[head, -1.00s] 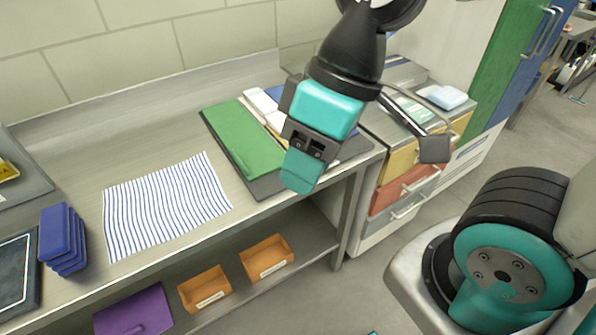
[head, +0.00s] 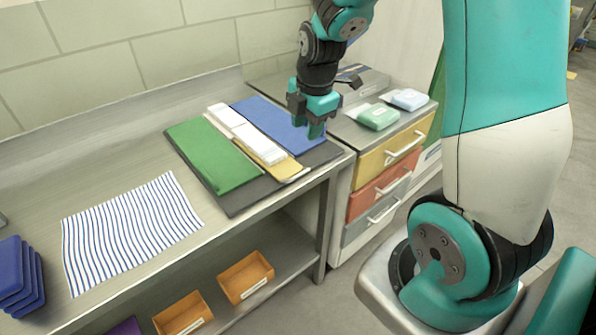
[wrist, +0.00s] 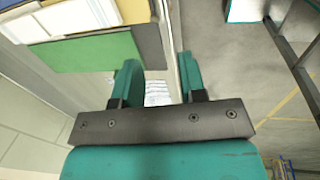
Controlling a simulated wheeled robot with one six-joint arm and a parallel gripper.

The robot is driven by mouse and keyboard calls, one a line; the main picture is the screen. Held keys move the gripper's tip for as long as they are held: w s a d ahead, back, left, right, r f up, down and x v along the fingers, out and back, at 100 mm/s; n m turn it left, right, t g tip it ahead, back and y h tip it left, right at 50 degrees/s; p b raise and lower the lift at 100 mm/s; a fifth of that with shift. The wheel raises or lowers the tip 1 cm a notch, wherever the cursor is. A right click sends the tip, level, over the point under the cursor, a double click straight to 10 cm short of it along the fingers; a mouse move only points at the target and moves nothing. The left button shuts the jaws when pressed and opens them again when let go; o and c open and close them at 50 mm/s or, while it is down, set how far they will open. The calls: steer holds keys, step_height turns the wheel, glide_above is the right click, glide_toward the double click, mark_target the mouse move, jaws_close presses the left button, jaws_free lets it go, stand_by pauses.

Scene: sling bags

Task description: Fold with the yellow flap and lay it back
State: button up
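A dark mat (head: 232,205) lies on the steel bench with a green panel (head: 210,155), a yellow flap (head: 286,170) and a blue panel (head: 285,122) on it. White folded pieces (head: 262,146) lie over much of the yellow flap, so only its near end and edges show. My gripper (head: 307,121) is near the right end of the blue panel. In the wrist view the two fingers (wrist: 158,70) are apart with nothing held between them. The green panel (wrist: 95,50) and white pieces (wrist: 72,17) show at upper left there.
A striped cloth (head: 130,230) lies flat on the bench to the left, beside stacked blue items (head: 20,275). A drawer unit (head: 385,165) with green (head: 378,116) and white (head: 410,99) packs stands right. Orange bins (head: 246,277) are on the lower shelf.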

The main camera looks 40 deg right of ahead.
mark_target(298, 175)
steer(key=w+f, duration=0.1)
steer(key=f, duration=0.4)
steer(key=f+p, duration=0.1)
steer(key=f, duration=0.4)
steer(key=w+f, duration=0.1)
steer(key=f, duration=0.4)
steer(key=shift+w+a, duration=0.1)
steer(key=shift+w, duration=0.25)
steer(key=shift+c, duration=0.2)
jaws_close()
